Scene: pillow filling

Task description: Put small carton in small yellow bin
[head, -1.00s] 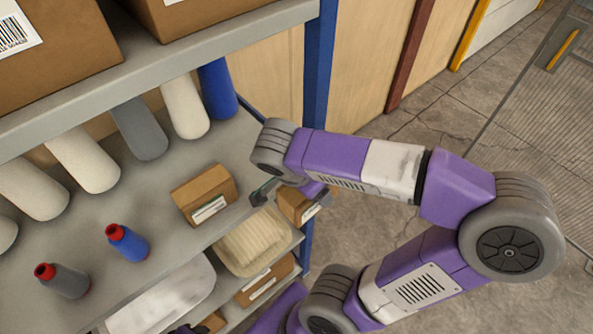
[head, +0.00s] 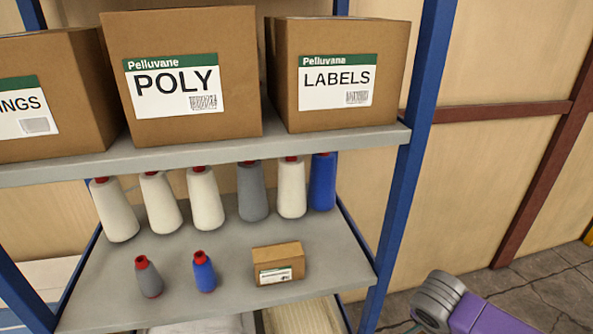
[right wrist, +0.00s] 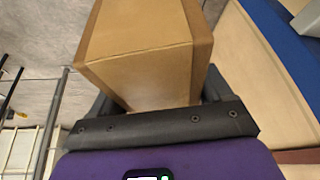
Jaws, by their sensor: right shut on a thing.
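A small brown carton (right wrist: 145,50) is held in my right gripper (right wrist: 158,98), filling the space between its dark fingers in the right wrist view. Its far end runs out of the top of that view. In the head view only a grey joint and purple link of an arm of mine show at the lower right; the gripper and held carton are not seen there. Another small carton (head: 278,268) with a white label stands on the middle shelf. I see no small yellow bin in either current view. My left gripper is out of view.
Several thread cones line the back of the middle shelf (head: 225,295). A grey bottle (head: 149,280) and a blue bottle (head: 204,275) stand in front. A pale ribbed tray (head: 305,317) shows below. Large boxes sit above.

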